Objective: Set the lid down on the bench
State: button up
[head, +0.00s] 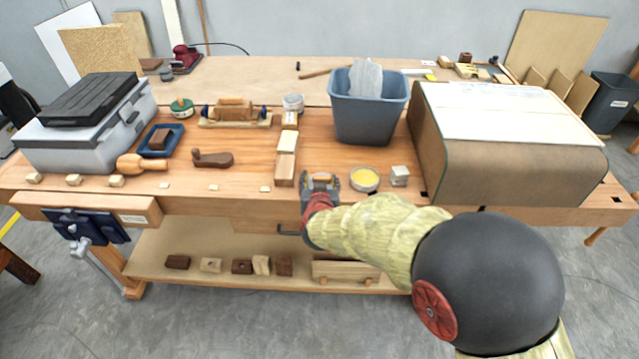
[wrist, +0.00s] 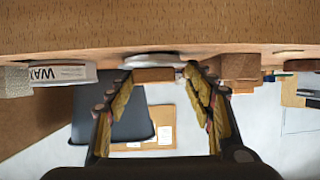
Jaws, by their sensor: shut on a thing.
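My gripper (head: 320,182) is over the front edge of the wooden bench (head: 235,150), just left of the open wax tin (head: 364,179) with its yellow fill. The wrist view is upside down. There my gripper (wrist: 157,72) has a thin silvery round lid (wrist: 152,60) between its fingertips, and it is shut on it. The lid looks about level and very close to the bench top (wrist: 160,32); I cannot tell if it touches. In the head view the gripper hides the lid. The tin, labelled WAX, also shows in the wrist view (wrist: 62,74).
A grey cube (head: 399,176) stands right of the tin. Wooden blocks (head: 286,158) lie left of my gripper. A blue-grey tub (head: 368,115) stands behind, and a large curved lamination form (head: 500,165) fills the right. Small bare patches of bench surround the gripper.

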jog(key=shift+f, duration=0.1)
jog(key=o, duration=0.9)
